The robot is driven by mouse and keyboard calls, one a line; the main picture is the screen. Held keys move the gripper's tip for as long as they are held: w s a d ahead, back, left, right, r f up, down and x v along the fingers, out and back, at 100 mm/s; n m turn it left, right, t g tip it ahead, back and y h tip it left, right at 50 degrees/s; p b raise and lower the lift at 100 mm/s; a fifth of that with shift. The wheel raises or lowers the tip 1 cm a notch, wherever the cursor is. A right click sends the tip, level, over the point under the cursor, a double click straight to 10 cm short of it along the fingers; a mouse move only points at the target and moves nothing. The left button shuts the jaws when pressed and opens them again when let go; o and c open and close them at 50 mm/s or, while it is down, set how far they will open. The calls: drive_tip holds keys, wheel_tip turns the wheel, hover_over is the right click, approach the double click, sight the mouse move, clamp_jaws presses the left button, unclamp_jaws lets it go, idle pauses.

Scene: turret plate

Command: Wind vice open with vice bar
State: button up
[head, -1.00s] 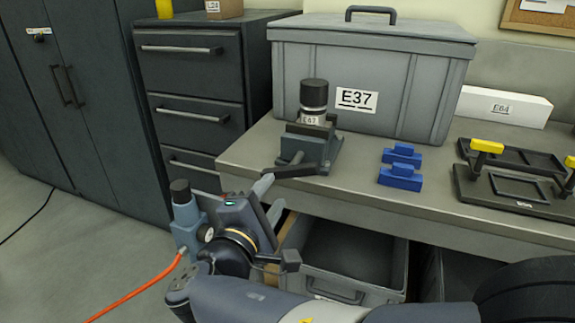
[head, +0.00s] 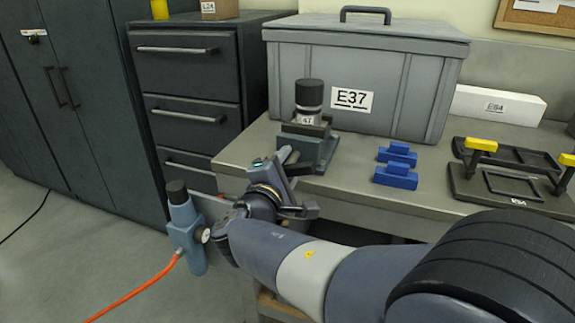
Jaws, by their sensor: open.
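The vice (head: 318,152) sits on the front left of the bench, a dark grey block with a labelled cylinder (head: 308,100) with a black cap standing upright at it. My gripper (head: 288,158) is at the vice's front, over the bench edge, with its jaws open. The dark vice bar (head: 303,168) shows in part beside the fingers at the vice's front; the gripper hides the rest. I cannot tell whether the fingers touch the bar or stand around it.
A large grey case (head: 395,75) marked E37 stands behind the vice. Two blue blocks (head: 397,175) and black frames with yellow handles (head: 515,185) lie to the right. A dark drawer cabinet (head: 190,100) stands left.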

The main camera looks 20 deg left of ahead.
clamp_jaws()
idle(0.3)
